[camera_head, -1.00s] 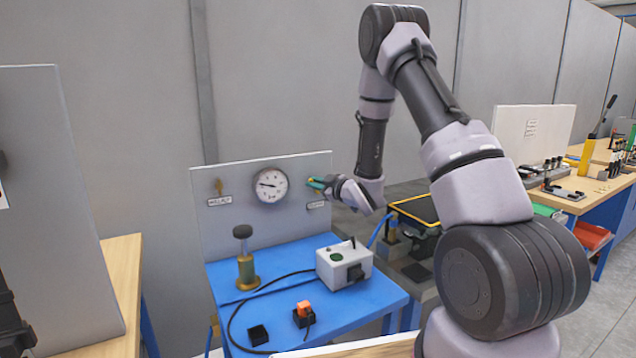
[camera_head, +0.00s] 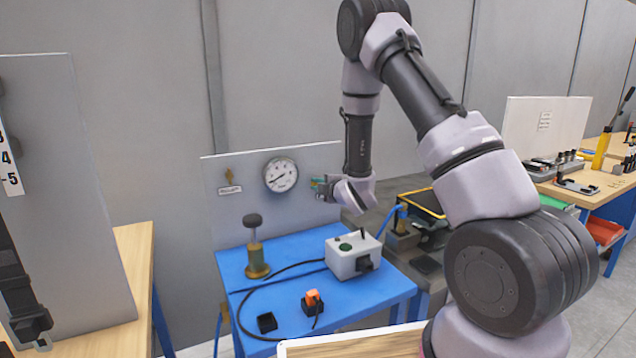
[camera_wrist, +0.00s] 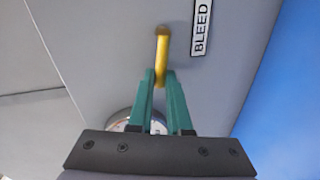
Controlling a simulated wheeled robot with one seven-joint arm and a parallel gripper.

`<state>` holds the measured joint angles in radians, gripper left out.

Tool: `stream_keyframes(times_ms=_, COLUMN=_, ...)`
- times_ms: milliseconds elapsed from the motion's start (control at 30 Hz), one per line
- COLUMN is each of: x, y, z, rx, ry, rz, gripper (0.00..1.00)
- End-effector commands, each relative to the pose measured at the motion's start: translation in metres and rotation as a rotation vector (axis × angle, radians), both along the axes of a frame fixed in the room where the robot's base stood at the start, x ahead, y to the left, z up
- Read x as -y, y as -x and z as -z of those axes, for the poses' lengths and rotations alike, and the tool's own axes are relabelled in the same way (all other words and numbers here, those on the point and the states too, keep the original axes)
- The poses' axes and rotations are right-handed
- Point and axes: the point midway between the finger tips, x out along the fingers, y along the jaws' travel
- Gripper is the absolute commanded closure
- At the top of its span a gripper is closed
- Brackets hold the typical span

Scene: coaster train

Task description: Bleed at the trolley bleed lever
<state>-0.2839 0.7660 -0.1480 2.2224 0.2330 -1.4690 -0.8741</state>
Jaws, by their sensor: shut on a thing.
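The bleed lever (camera_wrist: 162,45) is a yellow handle on the grey panel (camera_head: 226,232), beside a label reading BLEED (camera_wrist: 201,27) in the wrist view. My gripper (camera_wrist: 162,76) has green fingers, and their tips are shut on the lever's end. In the head view my gripper (camera_head: 318,186) is at the panel's right side, where it and the wrist hide most of the lever. The round white gauge (camera_head: 281,175) is on the panel just left of my gripper, with a dark needle. In the wrist view it is partly hidden behind my fingers.
The blue trolley top (camera_head: 300,284) holds a brass pump-like part (camera_head: 256,262), a grey box (camera_head: 352,257), an orange-topped switch (camera_head: 313,302) and a black cable. Another grey panel (camera_head: 70,200) stands left.

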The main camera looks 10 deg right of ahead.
Motion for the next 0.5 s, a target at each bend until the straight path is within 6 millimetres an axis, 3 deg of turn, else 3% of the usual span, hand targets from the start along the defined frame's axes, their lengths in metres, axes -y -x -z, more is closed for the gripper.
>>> stream_keyframes(times_ms=500, x=-0.0009, y=0.0010, z=0.0088, rx=0.045, ry=0.144, rz=-0.001, gripper=1.00)
